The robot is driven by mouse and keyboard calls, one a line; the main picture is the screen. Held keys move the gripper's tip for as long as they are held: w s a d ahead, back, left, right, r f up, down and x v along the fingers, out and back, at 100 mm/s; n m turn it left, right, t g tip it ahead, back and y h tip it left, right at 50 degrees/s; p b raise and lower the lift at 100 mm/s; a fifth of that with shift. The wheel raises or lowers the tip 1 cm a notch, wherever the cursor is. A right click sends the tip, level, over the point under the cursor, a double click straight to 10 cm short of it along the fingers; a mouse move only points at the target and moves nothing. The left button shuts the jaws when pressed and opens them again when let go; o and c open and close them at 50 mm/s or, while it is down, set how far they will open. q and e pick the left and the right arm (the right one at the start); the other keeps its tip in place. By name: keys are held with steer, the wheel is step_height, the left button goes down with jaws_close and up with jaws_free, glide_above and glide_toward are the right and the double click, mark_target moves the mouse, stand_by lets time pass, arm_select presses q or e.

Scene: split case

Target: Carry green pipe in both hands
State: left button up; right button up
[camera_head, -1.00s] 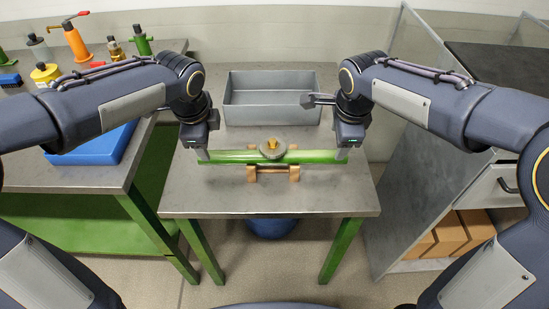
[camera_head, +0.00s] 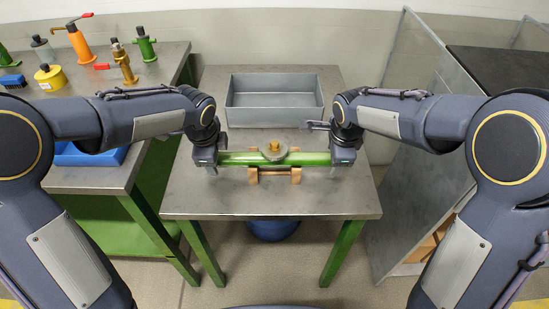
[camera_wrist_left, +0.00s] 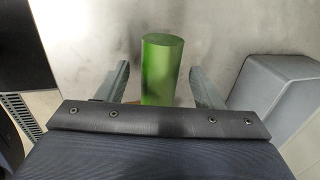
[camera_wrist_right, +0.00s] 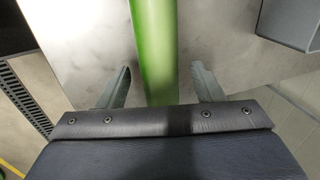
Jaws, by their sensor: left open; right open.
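The green pipe (camera_head: 240,159) lies level across the small table, on wooden supports (camera_head: 274,175). A grey round piece with a brass top (camera_head: 274,149) sits at its middle. My left gripper (camera_head: 212,172) is at the pipe's left end. In the left wrist view the pipe's end (camera_wrist_left: 161,70) shows between the open fingers (camera_wrist_left: 160,85), with gaps on both sides. My right gripper (camera_head: 338,172) is at the pipe's right end. In the right wrist view the pipe (camera_wrist_right: 155,50) runs between the open fingers (camera_wrist_right: 160,85), apart from both.
A grey metal bin (camera_head: 275,118) stands behind the pipe. A bench at left holds a blue tray (camera_head: 90,155), a yellow pot (camera_head: 50,77) and several colored tools. A grey cabinet (camera_head: 425,160) stands at right. The table front (camera_head: 270,203) is clear.

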arm_select(q)
jaws_close()
arm_select(e)
jaws_close()
arm_select(q)
steer(key=shift+r, duration=0.1)
arm_select(e)
steer(key=shift+r, duration=0.1)
